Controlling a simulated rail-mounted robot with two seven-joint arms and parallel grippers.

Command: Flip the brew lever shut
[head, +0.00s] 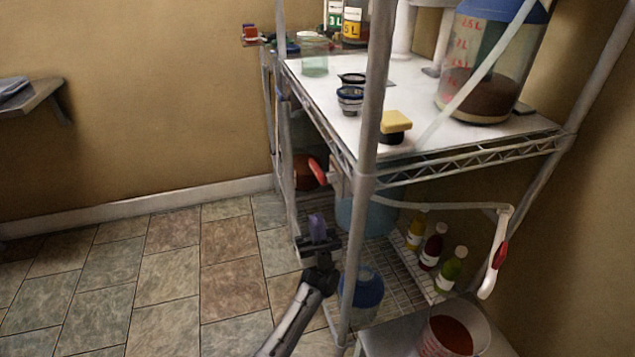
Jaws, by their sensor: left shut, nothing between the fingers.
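A red lever (318,170) sits on a pale fitting at the left side of the wire rack, just below the white top shelf. A second red lever (501,254) is on a white spout (490,275) that hangs at the right, over a bucket (455,333) of red-brown liquid. I cannot tell for sure which one is the brew lever. My left gripper (317,226) is shut and empty, its purplish fingers pointing up, below the left red lever and apart from it. My right gripper is not in view.
A rack post (364,215) stands just right of my left gripper. The shelf (425,75) holds a large jug (487,70), a glass jar (314,58) and a yellow sponge (396,121). Several bottles (432,246) and a blue-topped container (366,288) stand lower. The tiled floor at left is clear.

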